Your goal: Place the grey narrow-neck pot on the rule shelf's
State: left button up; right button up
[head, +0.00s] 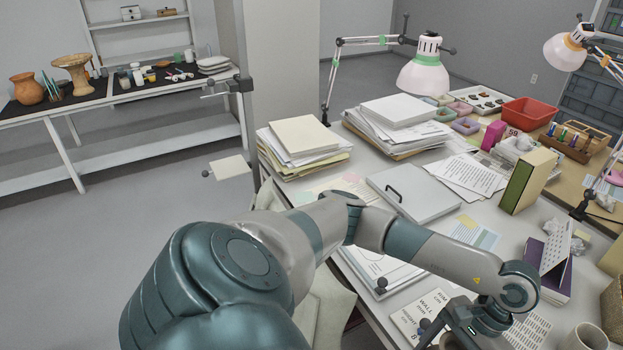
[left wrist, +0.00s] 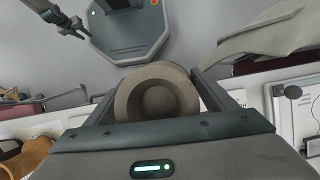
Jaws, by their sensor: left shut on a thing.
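The grey pot (left wrist: 157,95) is in the left wrist view, seen into its round mouth, between the two fingers of my left gripper (left wrist: 155,90). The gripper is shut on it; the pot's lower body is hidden. In the head view, my left arm reaches right across the table's near side, and its gripper (head: 445,335) is at the bottom edge, partly cut off. The pot cannot be made out there. A dark jointed part at the upper left of the wrist view may be my right gripper, but it is unclear. I cannot tell which shelf is the rule shelf.
A wall shelf (head: 140,22) and a long side table (head: 60,108) with pots stand at the back left. The worktable holds paper stacks (head: 300,140), a flat grey case (head: 412,192), an upright book (head: 528,180), a mug (head: 588,337) and lamps. Open floor lies left.

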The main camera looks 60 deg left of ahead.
aim_at(228, 166)
jog(key=k, duration=0.35)
jog(key=u, duration=3.8)
jog(key=i+l, duration=0.3)
jog(key=i, duration=0.15)
jog(key=i+l, duration=0.55)
jog(key=i, duration=0.3)
jog(key=i+l, duration=0.1)
jog(key=i, duration=1.05)
